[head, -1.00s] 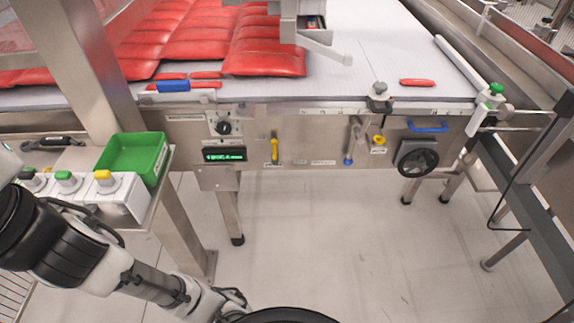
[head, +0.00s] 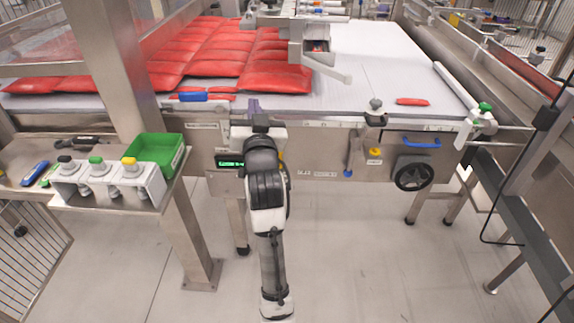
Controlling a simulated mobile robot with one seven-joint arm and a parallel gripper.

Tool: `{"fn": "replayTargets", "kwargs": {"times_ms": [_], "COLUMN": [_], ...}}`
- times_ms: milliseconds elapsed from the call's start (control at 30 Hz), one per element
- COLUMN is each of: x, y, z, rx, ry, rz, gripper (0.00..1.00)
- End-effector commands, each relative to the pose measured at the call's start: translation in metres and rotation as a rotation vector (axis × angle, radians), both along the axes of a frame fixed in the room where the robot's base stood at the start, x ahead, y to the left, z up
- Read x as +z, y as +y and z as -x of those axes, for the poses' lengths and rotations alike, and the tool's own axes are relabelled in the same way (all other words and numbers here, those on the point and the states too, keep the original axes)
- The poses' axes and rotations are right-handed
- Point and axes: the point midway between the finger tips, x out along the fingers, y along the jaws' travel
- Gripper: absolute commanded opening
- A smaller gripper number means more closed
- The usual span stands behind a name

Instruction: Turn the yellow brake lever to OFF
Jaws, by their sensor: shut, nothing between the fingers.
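The yellow brake lever (head: 282,155) is on the front panel of the conveyor machine, in the head view. Only a sliver of yellow shows beside my arm, so its present angle and its label are hidden. My arm rises in front of the panel. My gripper (head: 253,106) is at the arm's upper end, near the belt's front edge, up and left of the visible bit of lever. It is shut and looks empty. Whether any part of the arm touches the lever cannot be told.
A green display (head: 230,163) is left of my arm. A blue-tipped lever (head: 348,158), a yellow knob (head: 375,154) and a black handwheel (head: 413,173) are to the right. Red pouches (head: 220,55) lie on the belt.

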Motion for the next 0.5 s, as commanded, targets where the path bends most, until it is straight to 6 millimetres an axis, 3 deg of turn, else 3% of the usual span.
{"fn": "replayTargets", "kwargs": {"times_ms": [33, 100, 200, 400, 500], "x": [-0.037, -0.090, -0.149, -0.241, -0.272], "y": [-0.027, -0.055, -0.075, -0.091, -0.096], "z": [-0.019, -0.039, -0.056, -0.068, -0.067], "rx": [-0.030, -0.047, -0.044, -0.016, -0.006], "ry": [0.099, 0.212, 0.300, 0.365, 0.369], "rz": [-0.068, -0.224, -0.472, -0.939, -1.118], "gripper": [0.00, 0.00, 0.00, 0.00, 0.00]}}
